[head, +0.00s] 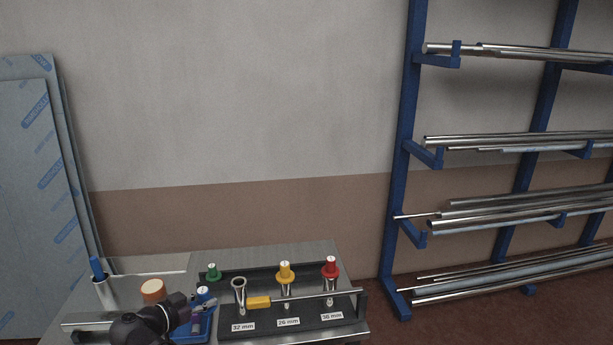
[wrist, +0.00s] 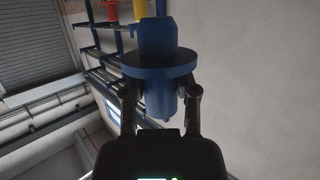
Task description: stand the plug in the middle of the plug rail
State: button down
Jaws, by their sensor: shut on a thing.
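My gripper (wrist: 160,95) is shut on the blue plug (wrist: 158,64), a flanged piece with a wide collar, one finger on each side below the collar. In the head view the plug (head: 203,292) shows small above a blue tray, by my dark gripper (head: 196,304). A dark stand (head: 300,332), labelled along its front, carries three metal tubes. The left tube (head: 239,290) is open; a yellow plug (head: 284,270) and a red plug (head: 331,267) top the others. A green plug (head: 213,271) stands behind to the left. I cannot tell which part is the plug rail.
A blue pipe rack (head: 400,180) is at right.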

jog(key=shift+r+p, duration=3.5)
jog(key=shift+r, duration=0.4)
jog(key=shift+f, duration=0.15)
notch_tip(320, 180, down, 9)
jog(key=b, duration=0.9)
jog(key=shift+w, duration=0.1)
jog(key=w+d+f+b, duration=0.1)
jog(key=w+d, duration=0.1)
jog(key=w, duration=1.1)
jog(key=shift+d, duration=0.4)
jog(key=shift+f, duration=0.1)
